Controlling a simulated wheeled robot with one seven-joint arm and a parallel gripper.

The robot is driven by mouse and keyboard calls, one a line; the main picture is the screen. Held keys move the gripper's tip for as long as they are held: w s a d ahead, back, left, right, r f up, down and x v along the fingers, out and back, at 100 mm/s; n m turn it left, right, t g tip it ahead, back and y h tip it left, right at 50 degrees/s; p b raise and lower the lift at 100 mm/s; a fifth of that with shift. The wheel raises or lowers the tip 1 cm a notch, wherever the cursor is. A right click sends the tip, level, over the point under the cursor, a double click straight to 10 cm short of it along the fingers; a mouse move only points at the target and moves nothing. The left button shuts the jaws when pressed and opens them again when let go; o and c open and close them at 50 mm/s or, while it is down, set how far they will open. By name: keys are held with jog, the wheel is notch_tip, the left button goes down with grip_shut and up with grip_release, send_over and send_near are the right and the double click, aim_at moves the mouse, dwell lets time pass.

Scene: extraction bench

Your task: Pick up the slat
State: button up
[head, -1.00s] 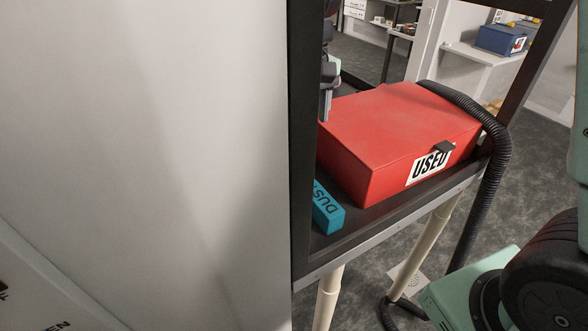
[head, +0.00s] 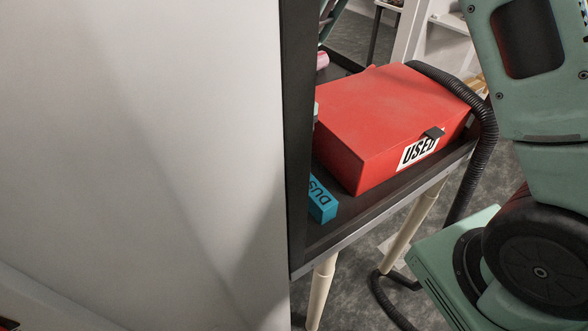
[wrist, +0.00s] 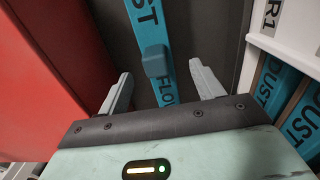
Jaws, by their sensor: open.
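The slat, a teal bar with dark "DUST" lettering, lies on a dark bench top; in the head view its near end (head: 322,204) shows beside the red box, the rest hidden by a dark post. In the wrist view the slat (wrist: 148,22) runs lengthwise between my gripper's fingers (wrist: 160,72), with a raised teal knob (wrist: 157,62) on it. My gripper is open, one finger on each side of the slat, with a gap on both sides. Whether the fingertips are level with the knob I cannot tell. In the head view my gripper is mostly hidden.
A red box (head: 380,115) labelled "USED" stands close along one side of the slat. A white rack (wrist: 283,50) holding several teal "DUST" pieces (wrist: 275,85) stands on the other side. A black hose (head: 487,130) hangs past the box. A pale panel (head: 140,150) blocks the left.

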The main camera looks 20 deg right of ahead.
jog(key=shift+s+d+f+p, duration=0.2)
jog(key=shift+f+p, duration=0.6)
jog(key=shift+f, duration=0.55)
jog(key=shift+s+d+f+p, duration=0.15)
jog(key=shift+f+p, duration=0.65)
jog(key=shift+f, duration=0.55)
jog(key=shift+a, duration=0.1)
jog(key=c, duration=1.1)
